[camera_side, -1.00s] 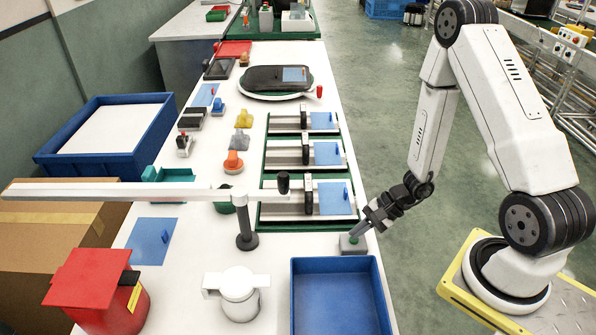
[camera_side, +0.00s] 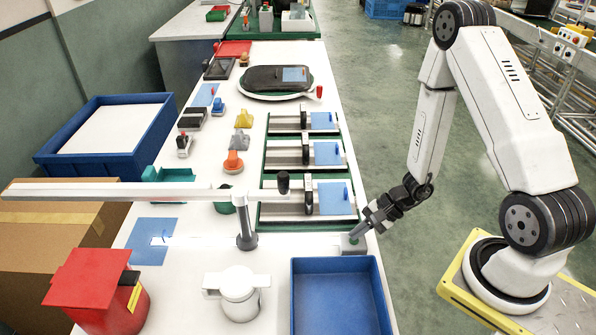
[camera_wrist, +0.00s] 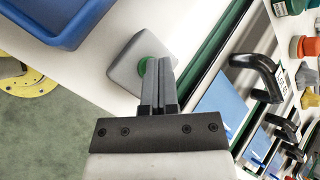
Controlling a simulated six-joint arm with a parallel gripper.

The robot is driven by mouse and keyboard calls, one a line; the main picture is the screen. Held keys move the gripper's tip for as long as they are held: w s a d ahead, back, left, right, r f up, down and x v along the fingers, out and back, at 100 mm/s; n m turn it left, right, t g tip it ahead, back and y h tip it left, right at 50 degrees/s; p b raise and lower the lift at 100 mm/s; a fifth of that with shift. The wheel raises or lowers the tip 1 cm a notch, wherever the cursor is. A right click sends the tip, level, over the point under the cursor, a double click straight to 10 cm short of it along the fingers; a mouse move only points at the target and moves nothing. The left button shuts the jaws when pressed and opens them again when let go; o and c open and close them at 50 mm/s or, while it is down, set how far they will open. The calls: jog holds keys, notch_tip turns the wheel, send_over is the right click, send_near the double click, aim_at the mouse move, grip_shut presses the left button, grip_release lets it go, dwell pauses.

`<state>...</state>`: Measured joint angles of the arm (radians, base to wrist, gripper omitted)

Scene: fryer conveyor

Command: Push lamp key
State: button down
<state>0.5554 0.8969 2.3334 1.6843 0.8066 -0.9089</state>
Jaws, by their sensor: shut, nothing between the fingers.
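The lamp key is a green round button (camera_wrist: 144,66) on a small grey box (camera_side: 346,249) at the table's right edge, near the blue tray. My gripper (camera_side: 357,236) is shut and empty, with its fingertips down at the button. In the wrist view the fingertips (camera_wrist: 158,63) cover part of the button and appear to touch it. How far the button is pressed cannot be told. The lamp is a long white bar (camera_side: 110,190) on a dark post (camera_side: 246,229). The table and blue mat below it look brightly lit.
A blue tray (camera_side: 338,263) stands just in front of the key box. Green-framed fixtures with blue plates (camera_side: 335,198) lie just behind it. A white jug-like pot (camera_side: 238,297) and a red bin (camera_side: 98,300) stand at the front left.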

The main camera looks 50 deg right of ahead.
jog(key=shift+r, duration=0.65)
jog(key=shift+r, duration=3)
